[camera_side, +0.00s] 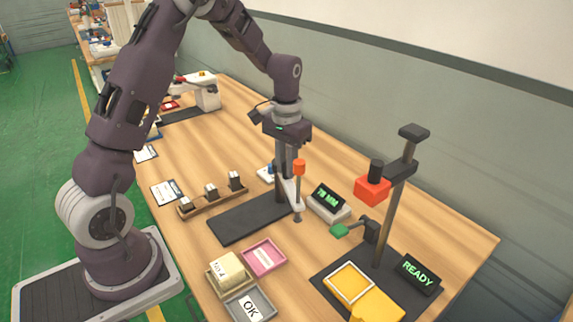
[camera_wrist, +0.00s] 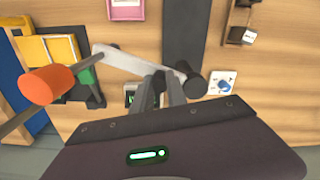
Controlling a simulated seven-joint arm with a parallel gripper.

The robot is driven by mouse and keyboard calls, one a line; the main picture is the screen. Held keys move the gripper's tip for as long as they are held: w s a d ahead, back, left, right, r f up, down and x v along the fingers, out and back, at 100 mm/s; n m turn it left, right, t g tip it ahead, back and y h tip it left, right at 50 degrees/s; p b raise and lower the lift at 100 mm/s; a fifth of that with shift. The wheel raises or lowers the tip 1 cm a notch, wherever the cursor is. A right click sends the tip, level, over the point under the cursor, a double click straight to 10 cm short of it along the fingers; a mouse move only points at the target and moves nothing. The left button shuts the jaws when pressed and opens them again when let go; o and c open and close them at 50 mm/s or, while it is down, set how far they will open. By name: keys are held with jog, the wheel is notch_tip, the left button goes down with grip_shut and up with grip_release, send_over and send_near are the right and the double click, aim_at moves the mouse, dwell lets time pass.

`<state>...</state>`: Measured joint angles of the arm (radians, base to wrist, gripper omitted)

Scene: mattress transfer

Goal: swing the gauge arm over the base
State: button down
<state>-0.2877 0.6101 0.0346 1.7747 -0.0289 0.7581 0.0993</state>
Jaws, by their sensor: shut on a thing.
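The gauge has a dark flat base (camera_side: 240,222) on the bench and a dark post at its far right end. Its pale gauge arm (camera_side: 293,195) carries an upright plunger with an orange knob (camera_side: 299,167). In the wrist view the gauge arm (camera_wrist: 125,60) runs left from the post top (camera_wrist: 192,84), to the side of the dark base (camera_wrist: 184,30). The orange knob shows there at left (camera_wrist: 48,85). My gripper (camera_side: 285,165) points down at the gauge arm near the post; its fingers (camera_wrist: 160,82) are shut on the arm. The exact contact is partly hidden.
A lit readout (camera_side: 328,199) stands right of the gauge. A press stand with a red head (camera_side: 373,190), a green handle (camera_side: 340,230) and a READY display (camera_side: 417,272) is at right. A pink tray (camera_side: 264,257), a grey OK tray (camera_side: 268,311) and a block rack (camera_side: 215,203) lie nearby.

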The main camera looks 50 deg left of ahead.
jog(key=shift+s+a, duration=0.1)
jog(key=s+a+m, duration=0.4)
jog(key=a+m, duration=0.2)
jog(key=m, duration=0.8)
dwell(0.3)
dwell(0.5)
jog(key=c, duration=1.3)
grip_release()
